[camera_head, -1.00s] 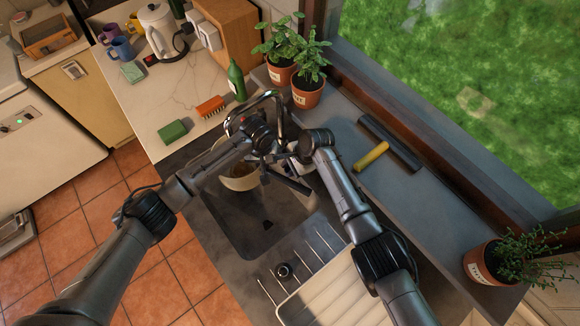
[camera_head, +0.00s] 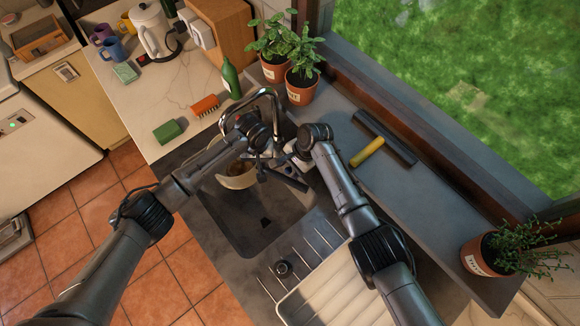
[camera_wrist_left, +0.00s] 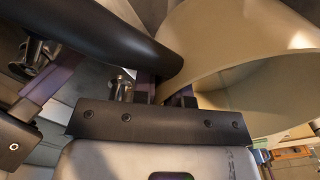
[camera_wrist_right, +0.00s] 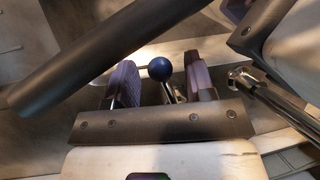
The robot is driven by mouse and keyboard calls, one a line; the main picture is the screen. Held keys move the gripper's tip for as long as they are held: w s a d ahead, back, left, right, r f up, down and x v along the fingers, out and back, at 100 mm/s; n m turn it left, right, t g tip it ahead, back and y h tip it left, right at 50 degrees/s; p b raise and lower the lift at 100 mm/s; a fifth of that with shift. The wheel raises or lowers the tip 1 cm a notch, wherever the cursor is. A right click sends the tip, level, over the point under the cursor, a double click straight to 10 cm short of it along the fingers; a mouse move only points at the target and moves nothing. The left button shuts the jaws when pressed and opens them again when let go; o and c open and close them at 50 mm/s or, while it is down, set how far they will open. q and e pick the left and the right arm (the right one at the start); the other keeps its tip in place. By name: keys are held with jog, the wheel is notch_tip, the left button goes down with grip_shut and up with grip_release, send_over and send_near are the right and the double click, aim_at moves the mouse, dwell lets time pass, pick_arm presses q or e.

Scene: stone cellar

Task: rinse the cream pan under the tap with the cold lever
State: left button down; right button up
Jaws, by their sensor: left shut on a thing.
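The cream pan (camera_head: 236,182) is over the left end of the sink, below the tap (camera_head: 281,108), with a brownish patch inside. Its pale side fills the right of the left wrist view (camera_wrist_left: 235,55), where its dark handle (camera_wrist_left: 110,38) crosses my left fingers. My left gripper (camera_wrist_left: 165,95) is shut on the pan handle; my arms partly hide the pan in the head view. My right gripper (camera_wrist_right: 160,82) is open beside the tap. The cold lever's blue knob (camera_wrist_right: 160,68) shows between its fingers, with gaps on both sides. No water stream can be made out.
A green sponge (camera_head: 168,131), an orange brush (camera_head: 206,106) and a green bottle (camera_head: 232,80) stand on the counter behind the sink (camera_head: 240,235). Potted plants (camera_head: 301,90) and a yellow-handled squeegee (camera_head: 367,152) are on the sill. The ribbed drainboard (camera_head: 335,295) is in front.

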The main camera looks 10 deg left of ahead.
aim_at(290, 169)
notch_tip(290, 169, up, 10)
dwell(0.8)
jog(key=w+d+t+h, duration=0.1)
jog(key=d+h, duration=0.1)
jog(key=d, duration=0.2)
jog(key=a+f+n, duration=0.1)
jog(key=f, duration=0.2)
jog(key=s+a+f+n+t, duration=0.1)
jog(key=a+f, duration=0.1)
jog(key=f, duration=0.1)
jog(key=a+f+n, duration=0.1)
jog(key=f+n, duration=0.1)
jog(key=f, duration=0.2)
jog(key=shift+s+a+t, duration=0.15)
jog(key=shift+t, duration=0.25)
dwell(0.4)
